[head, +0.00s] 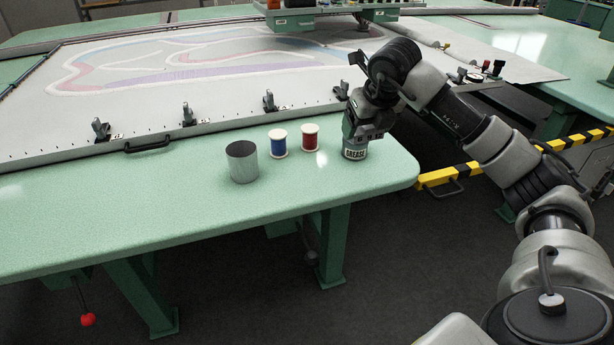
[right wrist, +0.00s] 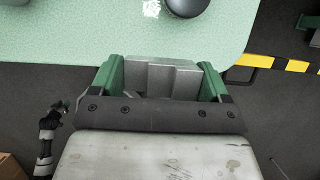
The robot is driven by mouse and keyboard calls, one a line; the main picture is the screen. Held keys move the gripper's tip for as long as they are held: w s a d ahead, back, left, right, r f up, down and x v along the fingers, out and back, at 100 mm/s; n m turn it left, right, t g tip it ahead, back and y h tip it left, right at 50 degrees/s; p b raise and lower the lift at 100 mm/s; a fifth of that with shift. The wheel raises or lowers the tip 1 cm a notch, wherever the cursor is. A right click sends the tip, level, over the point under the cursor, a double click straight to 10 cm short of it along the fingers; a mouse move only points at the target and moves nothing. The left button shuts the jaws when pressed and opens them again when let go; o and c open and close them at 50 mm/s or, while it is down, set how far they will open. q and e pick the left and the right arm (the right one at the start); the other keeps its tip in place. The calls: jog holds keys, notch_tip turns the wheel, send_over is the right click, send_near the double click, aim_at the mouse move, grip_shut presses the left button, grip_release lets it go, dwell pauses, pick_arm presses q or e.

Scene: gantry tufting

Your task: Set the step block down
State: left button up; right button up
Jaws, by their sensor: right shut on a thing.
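In the head view I cannot make out the block apart from the gripper. Whether it touches the tabletop, I cannot tell.
On the green table (head: 120,215) stand a grey metal cup (head: 242,163), a blue spool (head: 278,144) and a red spool (head: 309,138). Behind is the white patterned sheet (head: 200,110) with clamps along its front edge. The table's front left is clear.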

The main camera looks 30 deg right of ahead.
jog(key=shift+w+a+f, duration=0.1)
jog(key=shift+a+f, duration=0.1)
jog(key=shift+a, duration=0.1)
send_over(312, 165)
jog(key=s, duration=0.1)
jog(key=f, duration=0.6)
jog(key=shift+s+a+f, duration=0.1)
jog(key=shift+s+f, duration=0.1)
jog(key=shift+f, duration=0.05)
jog(key=shift+w+f, duration=0.15)
jog(key=shift+f, duration=0.35)
notch_tip(312, 165, down, 3)
jog(key=shift+f, duration=0.25)
jog(key=o, duration=1.1)
jog(key=shift+c, duration=0.2)
pick_arm(q)
jog(key=shift+s+r, duration=0.1)
jog(key=shift+s, duration=0.05)
